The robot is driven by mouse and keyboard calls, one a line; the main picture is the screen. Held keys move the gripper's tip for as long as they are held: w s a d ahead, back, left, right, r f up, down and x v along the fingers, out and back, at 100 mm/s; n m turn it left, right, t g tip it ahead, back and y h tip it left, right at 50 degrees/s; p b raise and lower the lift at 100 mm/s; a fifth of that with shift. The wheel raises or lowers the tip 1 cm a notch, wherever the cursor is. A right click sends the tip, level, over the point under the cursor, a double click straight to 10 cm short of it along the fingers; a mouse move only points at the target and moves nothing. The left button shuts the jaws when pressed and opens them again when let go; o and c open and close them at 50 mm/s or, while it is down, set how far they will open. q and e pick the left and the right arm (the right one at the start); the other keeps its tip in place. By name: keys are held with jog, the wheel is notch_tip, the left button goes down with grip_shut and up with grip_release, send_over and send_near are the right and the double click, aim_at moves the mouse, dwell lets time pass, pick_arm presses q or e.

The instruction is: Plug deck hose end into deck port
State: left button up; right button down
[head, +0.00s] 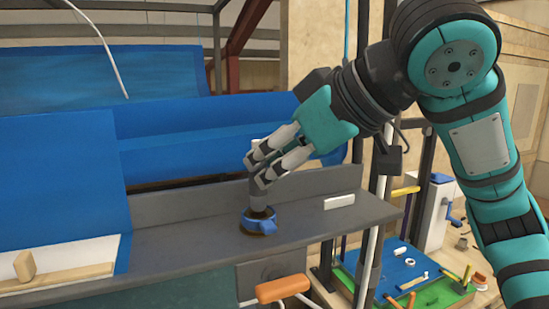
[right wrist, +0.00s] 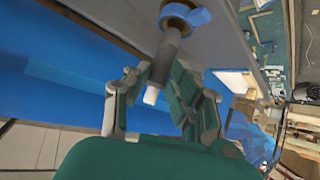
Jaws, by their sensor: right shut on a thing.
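My right gripper (head: 262,172) is shut on a grey cylindrical hose end (head: 258,194), which stands about upright. In the right wrist view, the hose end (right wrist: 166,62) lies between the fingers (right wrist: 160,78), with a white stub at its near end. The deck port (head: 258,221), a brass-coloured fitting with a blue collar, sits on the grey ledge directly below. It also shows in the right wrist view (right wrist: 184,17). The hose end's lower tip meets the brass part; I cannot tell how deep it sits. My left gripper is not in view.
The grey ledge (head: 190,240) runs across the front, with a small white block (head: 339,201) right of the port. An orange handle (head: 283,288) hangs below its edge. Blue sheeting (head: 60,180) covers the left. A cart with a green tray (head: 430,297) stands lower right.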

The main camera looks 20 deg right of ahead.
jog(key=shift+f+b, duration=0.8)
jog(key=shift+f, duration=0.5)
jog(key=c, duration=1.1)
grip_release()
jog(key=shift+o, duration=0.2)
jog(key=shift+r, duration=0.1)
jog(key=v, duration=1.2)
jog(key=o, duration=1.1)
jog(key=shift+c, duration=0.2)
notch_tip(320, 180, up, 9)
jog(key=p, duration=0.5)
